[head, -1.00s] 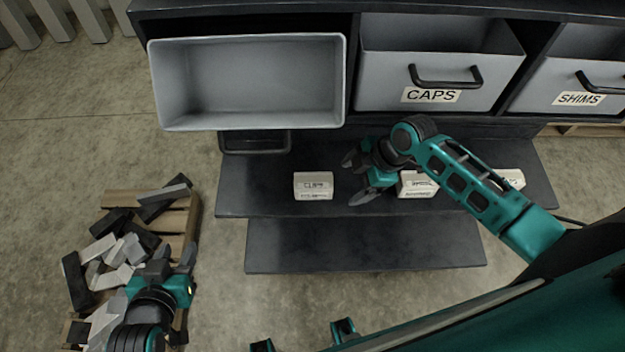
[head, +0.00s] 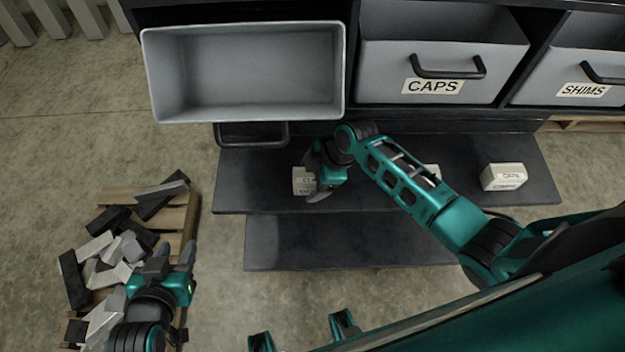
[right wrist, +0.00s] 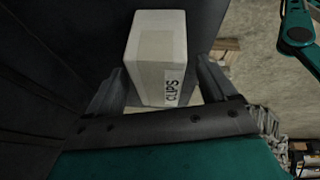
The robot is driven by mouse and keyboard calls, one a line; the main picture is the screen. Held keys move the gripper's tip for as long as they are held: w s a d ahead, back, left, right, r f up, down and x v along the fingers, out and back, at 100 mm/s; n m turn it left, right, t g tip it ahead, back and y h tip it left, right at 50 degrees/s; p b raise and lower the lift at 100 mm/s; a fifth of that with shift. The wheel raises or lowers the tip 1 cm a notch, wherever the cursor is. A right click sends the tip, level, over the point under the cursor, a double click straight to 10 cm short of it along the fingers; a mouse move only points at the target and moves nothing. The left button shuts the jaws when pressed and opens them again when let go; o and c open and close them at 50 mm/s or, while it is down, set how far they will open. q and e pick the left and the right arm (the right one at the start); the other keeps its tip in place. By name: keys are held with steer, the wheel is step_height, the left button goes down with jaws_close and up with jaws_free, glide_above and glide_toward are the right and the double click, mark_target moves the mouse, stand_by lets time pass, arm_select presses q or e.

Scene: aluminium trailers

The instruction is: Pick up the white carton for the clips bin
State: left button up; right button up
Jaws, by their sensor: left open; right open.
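The white carton (head: 303,182) stands on the dark shelf ledge, below the pulled-out empty bin, partly hidden by my right gripper in the head view. In the right wrist view the carton (right wrist: 155,52) shows its CLIPS label, lying between the two fingers. My right gripper (right wrist: 163,88) is open, with a finger on each side of the carton; I cannot tell whether they touch it. My left gripper (head: 172,255) is open and empty at the lower left, above the pallet of metal pieces.
An open grey bin (head: 245,118) juts out above the carton. A CAPS bin (head: 390,75) and a SHIMS bin (head: 545,80) are to its right. Another white carton (head: 503,176) stands at the ledge's right, and one is mostly behind my right arm. A pallet (head: 120,197) holds metal offcuts.

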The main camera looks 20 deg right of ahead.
steer(key=shift+c, duration=0.2)
steer(key=c, duration=1.2)
steer(key=shift+r, duration=0.1)
